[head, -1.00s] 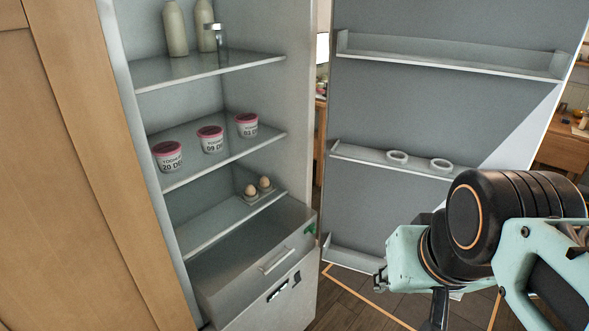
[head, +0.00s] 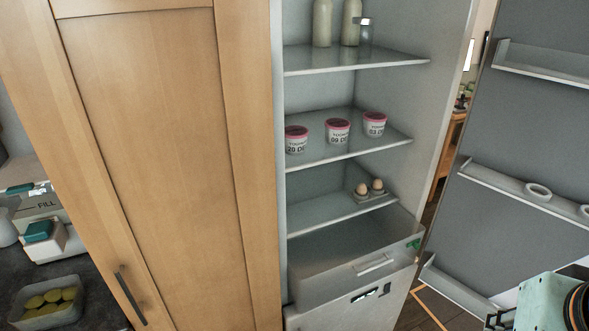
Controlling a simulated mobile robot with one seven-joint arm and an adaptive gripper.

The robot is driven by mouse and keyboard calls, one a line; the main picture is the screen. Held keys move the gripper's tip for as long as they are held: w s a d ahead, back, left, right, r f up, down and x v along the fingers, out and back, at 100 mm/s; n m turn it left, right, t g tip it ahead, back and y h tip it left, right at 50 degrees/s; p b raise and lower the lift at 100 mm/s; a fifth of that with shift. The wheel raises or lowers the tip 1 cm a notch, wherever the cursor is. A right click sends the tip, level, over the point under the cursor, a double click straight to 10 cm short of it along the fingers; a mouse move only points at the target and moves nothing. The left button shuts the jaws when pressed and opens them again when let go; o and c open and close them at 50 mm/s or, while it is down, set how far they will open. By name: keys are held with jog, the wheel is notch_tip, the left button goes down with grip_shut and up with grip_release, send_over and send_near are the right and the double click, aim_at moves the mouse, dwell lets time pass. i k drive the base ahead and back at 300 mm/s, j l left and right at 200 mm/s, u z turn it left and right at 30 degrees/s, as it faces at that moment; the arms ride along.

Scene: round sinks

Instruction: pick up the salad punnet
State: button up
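I cannot make out a salad punnet for certain in the head view. A small green patch (head: 414,244) shows at the right end of the fridge's lower drawer (head: 340,262); it is too small to tell what it is. The drawer's inside is mostly hidden by its front. Part of my arm shows at the bottom right corner, in front of the open fridge door. My gripper's fingers are not in view.
The open fridge (head: 345,215) holds bottles (head: 322,22), yoghurt pots (head: 337,131) and eggs (head: 369,190). Its door (head: 540,120) stands open at right. A closed wooden cabinet (head: 160,150) is at left. A tub of yellow round items (head: 47,302) sits on the dark counter.

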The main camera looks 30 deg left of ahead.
aim_at(54, 303)
jog(key=u, duration=2.9)
jog(key=i+l+u, duration=0.1)
jog(key=i, duration=0.3)
jog(key=i+l, duration=0.25)
jog(key=i+l+u, duration=0.15)
jog(key=i, duration=0.35)
jog(key=j+u, duration=0.1)
jog(key=u, duration=0.9)
jog(key=j+u, duration=0.25)
jog(key=u, duration=0.2)
jog(key=k+l, duration=0.1)
jog(key=l, duration=0.25)
